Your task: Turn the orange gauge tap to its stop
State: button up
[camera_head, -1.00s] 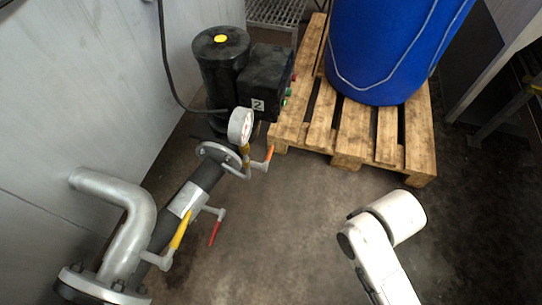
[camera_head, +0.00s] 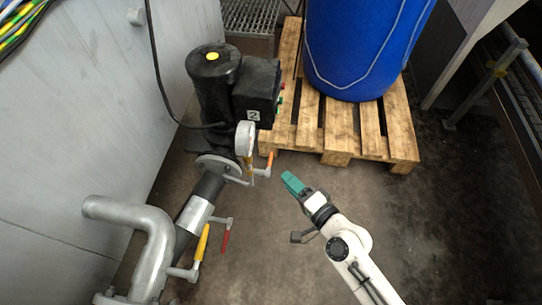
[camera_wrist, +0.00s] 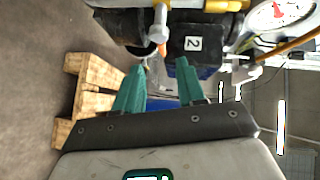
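The orange gauge tap (camera_head: 270,160) is a short orange handle on a grey stem, beside the round white pressure gauge (camera_head: 245,138). In the wrist view, an orange handle (camera_wrist: 161,15), which looks like this tap, stands at the top, beyond the fingertips. The gauge (camera_wrist: 275,14) shows there at the upper right. My gripper (camera_head: 287,179) has teal fingers and is just right of and below the tap in the head view, apart from it. In the wrist view the fingers (camera_wrist: 160,64) are spread with nothing between them.
A yellow-handled lever (camera_head: 202,243) and a red-handled lever (camera_head: 225,241) sit lower on the grey pipe. The black pump (camera_head: 214,88) is behind the gauge. A wooden pallet (camera_head: 336,143) carries a blue barrel (camera_head: 365,50). The floor between pipe and arm is clear.

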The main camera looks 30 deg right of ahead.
aim_at(270, 157)
jog(key=shift+m+h, duration=0.3)
jog(key=shift+m, duration=0.1)
jog(key=x, duration=1)
jog(key=shift+w+d+r, duration=0.1)
jog(key=shift+w+r, duration=0.05)
jog(key=shift+w, duration=0.3)
grip_shut()
